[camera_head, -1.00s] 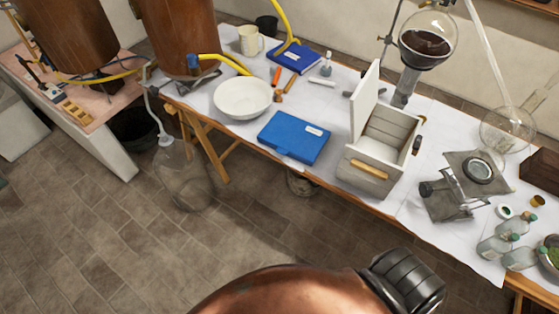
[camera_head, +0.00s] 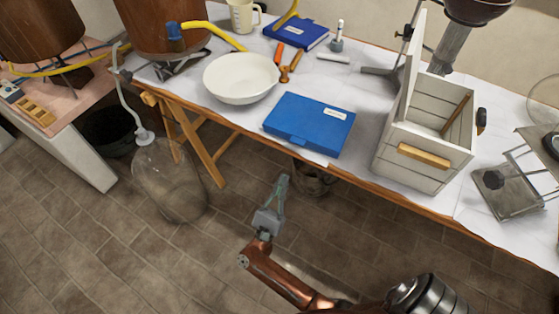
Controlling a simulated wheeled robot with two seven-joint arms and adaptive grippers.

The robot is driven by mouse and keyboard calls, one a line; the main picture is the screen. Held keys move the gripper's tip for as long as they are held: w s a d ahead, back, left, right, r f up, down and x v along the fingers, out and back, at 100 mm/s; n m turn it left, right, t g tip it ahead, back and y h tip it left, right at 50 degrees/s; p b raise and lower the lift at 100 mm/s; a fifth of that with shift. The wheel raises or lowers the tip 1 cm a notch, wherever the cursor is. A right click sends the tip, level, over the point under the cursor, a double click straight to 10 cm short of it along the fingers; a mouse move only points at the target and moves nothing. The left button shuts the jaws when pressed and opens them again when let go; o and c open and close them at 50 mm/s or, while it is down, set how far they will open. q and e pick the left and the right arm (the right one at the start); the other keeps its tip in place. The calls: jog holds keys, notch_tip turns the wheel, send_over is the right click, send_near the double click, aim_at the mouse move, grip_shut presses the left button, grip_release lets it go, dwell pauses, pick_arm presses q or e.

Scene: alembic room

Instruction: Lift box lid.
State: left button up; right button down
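A white wooden box (camera_head: 402,168) with a light wooden handle (camera_head: 424,156) on its front stands at the right part of the table. Its white lid (camera_head: 405,78) stands upright at the box's left side, and the inside shows. A flat blue case (camera_head: 309,124) with a white label lies shut to the left of the box. My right gripper (camera_head: 283,180) is in front of the table edge, below the blue case and apart from it and the box. It holds nothing that I can see; its finger gap is unclear. My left gripper is not in view.
A white bowl (camera_head: 241,78), a blue book (camera_head: 296,32), a mug (camera_head: 243,15) and small tools lie on the white-covered table (camera_head: 350,88). A metal stand (camera_head: 508,192) is right of the box. A glass carboy (camera_head: 170,180) stands on the floor.

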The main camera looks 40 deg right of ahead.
jog(key=x, duration=0.9)
jog(key=shift+s+a, duration=0.1)
jog(key=shift+d+r, duration=0.3)
jog(key=shift+r, duration=0.1)
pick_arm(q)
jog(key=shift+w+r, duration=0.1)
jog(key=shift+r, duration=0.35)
pick_arm(e)
jog(key=shift+r, duration=0.1)
